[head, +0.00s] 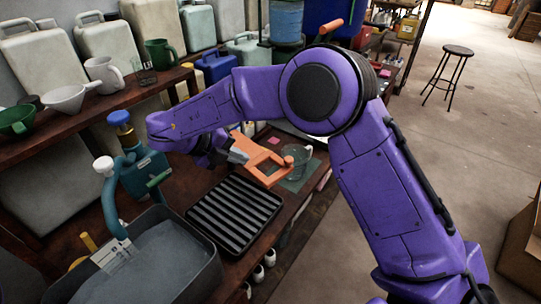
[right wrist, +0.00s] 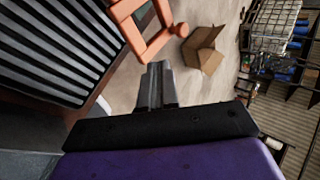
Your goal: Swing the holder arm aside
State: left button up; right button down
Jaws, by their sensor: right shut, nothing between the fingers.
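The orange holder arm (head: 262,166) is a flat open frame with a round knob at its right end. It reaches out over the bench beyond the black ribbed rack. It also shows at the top of the right wrist view (right wrist: 132,38). My right gripper (head: 238,152) is at the left part of the orange frame, its grey fingers closed together and empty. In the right wrist view the closed fingers (right wrist: 156,85) point up just below the frame. I cannot tell whether they touch it. My left gripper is not in view.
A black ribbed rack (head: 235,214) and a grey basin (head: 180,286) stand on the bench. A teal tap unit (head: 112,205) stands at the left. A clear beaker (head: 300,166) stands by the frame's knob. Jugs and funnels line the shelf behind. The floor at right is mostly open.

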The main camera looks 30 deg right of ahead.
aim_at(262, 177)
jog(key=p+x, duration=0.2)
jog(key=x, duration=0.6)
jog(key=shift+s+d+f, duration=0.1)
jog(key=shift+d+f, duration=0.1)
jog(key=d, duration=0.2)
jog(key=d+p, duration=0.1)
jog(key=d, duration=0.1)
jog(key=shift+s+d+f+p, duration=0.1)
jog(key=shift+s+f+p, duration=0.1)
jog(key=shift+p, duration=0.1)
jog(key=shift+d, duration=0.1)
jog(key=d+n, duration=0.1)
jog(key=w+d+t, duration=0.1)
jog(key=d, duration=0.1)
jog(key=d+n+t, duration=0.1)
jog(key=d, duration=0.1)
jog(key=shift+w+n, duration=0.3)
jog(key=shift+a+r, duration=0.1)
